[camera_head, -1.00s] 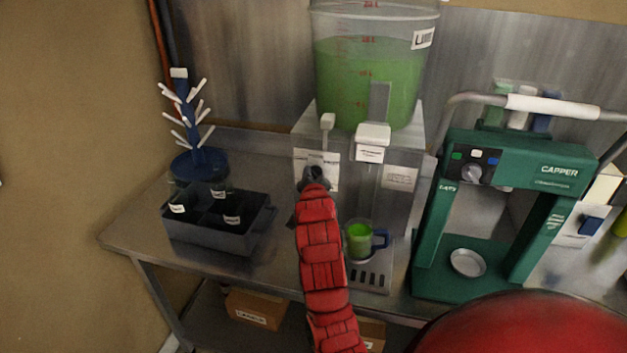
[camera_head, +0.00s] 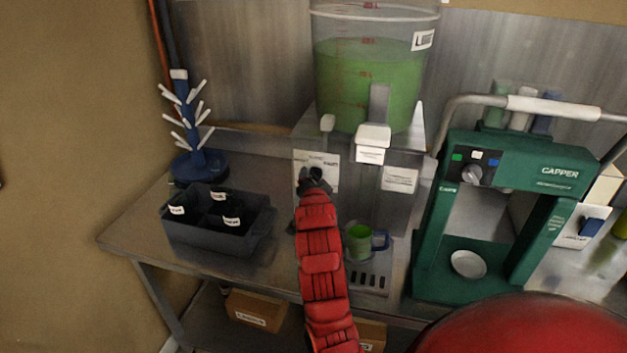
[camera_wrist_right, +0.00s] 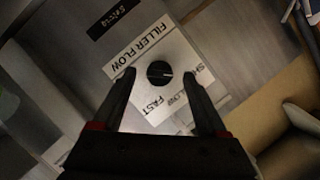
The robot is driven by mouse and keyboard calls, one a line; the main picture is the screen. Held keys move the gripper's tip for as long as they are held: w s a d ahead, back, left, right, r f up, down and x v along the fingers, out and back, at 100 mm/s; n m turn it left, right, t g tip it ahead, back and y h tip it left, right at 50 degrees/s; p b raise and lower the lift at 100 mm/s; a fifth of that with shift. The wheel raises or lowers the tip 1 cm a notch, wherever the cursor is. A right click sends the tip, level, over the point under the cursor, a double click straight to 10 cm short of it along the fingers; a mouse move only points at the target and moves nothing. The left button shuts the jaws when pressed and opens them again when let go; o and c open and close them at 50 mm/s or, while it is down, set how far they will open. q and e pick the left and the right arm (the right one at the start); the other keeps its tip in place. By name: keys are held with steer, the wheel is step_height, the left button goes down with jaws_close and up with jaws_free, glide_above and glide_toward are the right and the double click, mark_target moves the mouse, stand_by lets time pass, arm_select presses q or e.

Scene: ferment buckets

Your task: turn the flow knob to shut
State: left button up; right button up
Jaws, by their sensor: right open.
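The flow knob (camera_wrist_right: 159,73) is a small round black knob with a pale pointer line on a white plate (camera_wrist_right: 148,52) lettered FILLER FLOW. In the right wrist view the pointer faces right, toward the partly hidden lettering starting "SH". My right gripper (camera_wrist_right: 160,76) is open, its two dark fingers on either side of the knob in that view, with gaps between them and it. Whether the fingertips reach the knob's depth is unclear. In the head view my right gripper (camera_head: 313,184) is just in front of the filler's plate (camera_head: 328,166). My left gripper is out of view.
The filler's clear tank (camera_head: 365,75) holds green liquid. A mug (camera_head: 359,242) with green liquid stands on the drip grate below, right of my arm. The green capper (camera_head: 520,165) stands right; a grey crate of bottles (camera_head: 210,240) and a blue drying tree (camera_head: 190,120) stand left.

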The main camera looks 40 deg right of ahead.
steer(key=p+v, duration=1.5)
steer(key=p, duration=0.1)
steer(key=shift+a, duration=0.2)
steer(key=shift+s, duration=0.1)
